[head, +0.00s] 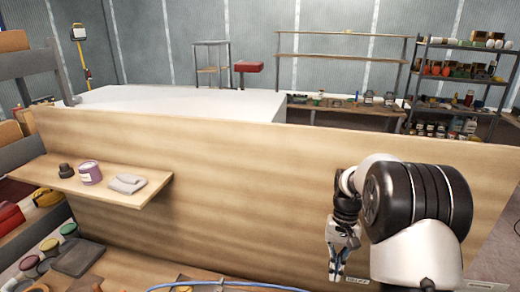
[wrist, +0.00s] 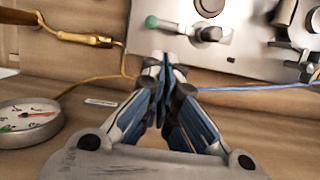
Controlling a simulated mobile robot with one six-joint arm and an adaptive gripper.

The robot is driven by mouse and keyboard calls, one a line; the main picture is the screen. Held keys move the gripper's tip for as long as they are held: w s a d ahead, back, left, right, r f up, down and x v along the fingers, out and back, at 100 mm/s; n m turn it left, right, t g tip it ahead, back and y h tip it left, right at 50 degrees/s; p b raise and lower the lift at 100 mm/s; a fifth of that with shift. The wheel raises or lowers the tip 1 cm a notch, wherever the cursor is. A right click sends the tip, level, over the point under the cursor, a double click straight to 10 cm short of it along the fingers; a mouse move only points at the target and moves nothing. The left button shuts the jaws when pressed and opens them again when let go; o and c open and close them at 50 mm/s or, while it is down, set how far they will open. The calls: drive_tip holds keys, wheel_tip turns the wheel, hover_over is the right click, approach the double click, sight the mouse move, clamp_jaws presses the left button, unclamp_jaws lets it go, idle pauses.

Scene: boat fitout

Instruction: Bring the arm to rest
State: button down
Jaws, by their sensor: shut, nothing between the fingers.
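My gripper (head: 337,262) hangs pointing down in front of the wooden panel (head: 240,185), at the lower right of the head view. In the wrist view my gripper (wrist: 164,62) has its fingertips together, with nothing between them. The arm is bent, with its large black and white joint close to the head camera. The gripper's tips are above a wooden surface; the exact gap cannot be told.
In the wrist view a metal plate with fittings (wrist: 255,45), a round gauge (wrist: 28,122) and a yellow cable (wrist: 85,38) lie near the gripper. A blue cable (head: 215,284) crosses the bench. A small shelf (head: 145,192) holds a purple can (head: 90,173) and a folded cloth (head: 127,184).

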drive_tip(key=s+a+r+n+t+b, duration=0.1)
drive_tip(key=s+a+r+t, duration=0.15)
drive_tip(key=s+r, duration=0.35)
drive_tip(key=s+a+r+n+t, duration=0.1)
drive_tip(key=s+a+r, duration=0.25)
drive_tip(key=r, duration=0.45)
drive_tip(key=s+a+n+t+b, duration=0.1)
drive_tip(key=s+a+t, duration=0.1)
drive_tip(key=s, duration=0.6)
drive_tip(key=s+a+r+n+t+h, duration=0.1)
drive_tip(key=s+a+t, duration=0.1)
drive_tip(key=s, duration=0.5)
drive_tip(key=shift+s+a+b, duration=0.35)
drive_tip(key=shift+s, duration=0.05)
